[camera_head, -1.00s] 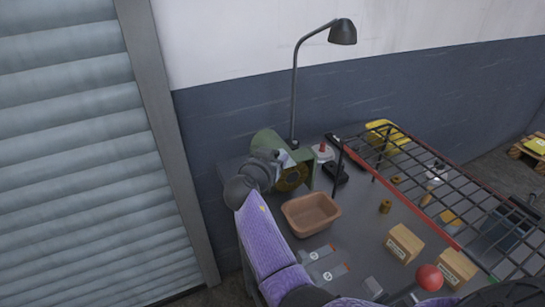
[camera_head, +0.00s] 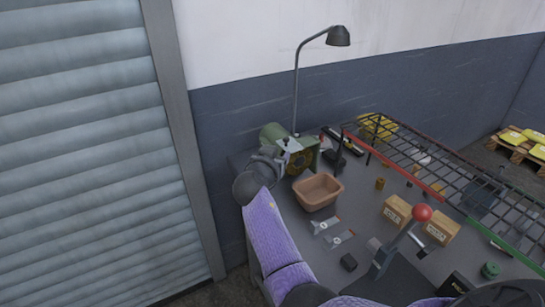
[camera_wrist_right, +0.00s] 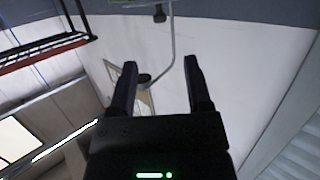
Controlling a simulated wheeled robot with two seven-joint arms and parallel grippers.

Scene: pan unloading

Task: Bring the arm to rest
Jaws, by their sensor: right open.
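My left arm, in a purple sleeve (camera_head: 268,235), rises from the bottom of the head view and bends at a dark elbow. Its grey forearm (camera_head: 265,167) ends against the green machine (camera_head: 305,157) at the table's back left. The left gripper's fingers cannot be made out there. My right gripper (camera_wrist_right: 160,78) shows in the right wrist view, open, with nothing between its two dark fingers. Behind it are the white wall and the lamp (camera_wrist_right: 172,45), which appear upside down. My right gripper cannot be made out in the head view.
A brown bin (camera_head: 318,192) stands on the grey table, with cardboard boxes (camera_head: 396,210) to its right. A lever with a red knob (camera_head: 422,212) rises in front. A wire rack (camera_head: 440,150) runs along the right. A shutter (camera_head: 80,150) closes the left side.

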